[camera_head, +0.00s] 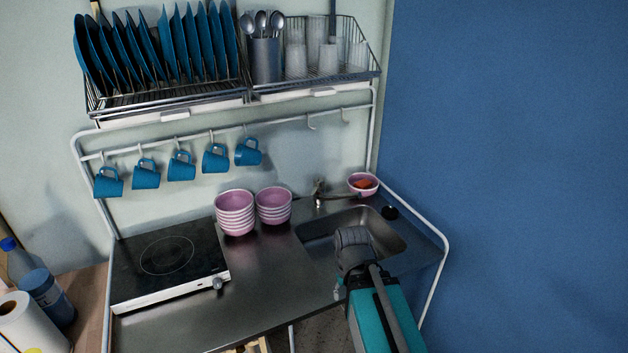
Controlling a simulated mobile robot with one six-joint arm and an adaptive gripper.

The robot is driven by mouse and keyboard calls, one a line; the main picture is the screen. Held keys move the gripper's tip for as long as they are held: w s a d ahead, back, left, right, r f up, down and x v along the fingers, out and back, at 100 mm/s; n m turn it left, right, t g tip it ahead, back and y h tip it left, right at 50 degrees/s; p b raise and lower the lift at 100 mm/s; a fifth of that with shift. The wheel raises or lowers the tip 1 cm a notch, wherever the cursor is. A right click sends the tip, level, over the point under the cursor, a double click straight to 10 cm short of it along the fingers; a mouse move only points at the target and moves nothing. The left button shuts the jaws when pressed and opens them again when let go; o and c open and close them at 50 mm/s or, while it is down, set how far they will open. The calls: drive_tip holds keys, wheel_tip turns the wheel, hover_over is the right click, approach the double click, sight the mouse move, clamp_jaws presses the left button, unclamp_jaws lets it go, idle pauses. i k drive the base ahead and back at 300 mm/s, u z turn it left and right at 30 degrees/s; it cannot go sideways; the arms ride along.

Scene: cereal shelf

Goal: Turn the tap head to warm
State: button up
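The tap (319,193) is a small metal fixture on the back edge of the sink (396,238), with its spout pointing right. The tap is small in the picture, and I cannot tell which way its head is set. My gripper (352,238) is a dark shape over the front left part of the sink, below the tap in the picture and apart from it. My teal and grey arm hides its fingers, so I cannot see whether it is open or shut.
Pink bowl stacks (235,212) stand left of the tap, and a pink bowl (362,184) with something orange stands right. A black hob (168,262) is at left. Blue mugs (181,166) hang above, below a dish rack (170,101). A white side rail (436,275) borders the counter.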

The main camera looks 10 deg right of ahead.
sight(319, 181)
drive_tip(key=i, duration=0.9)
drive_tip(key=z, duration=0.05)
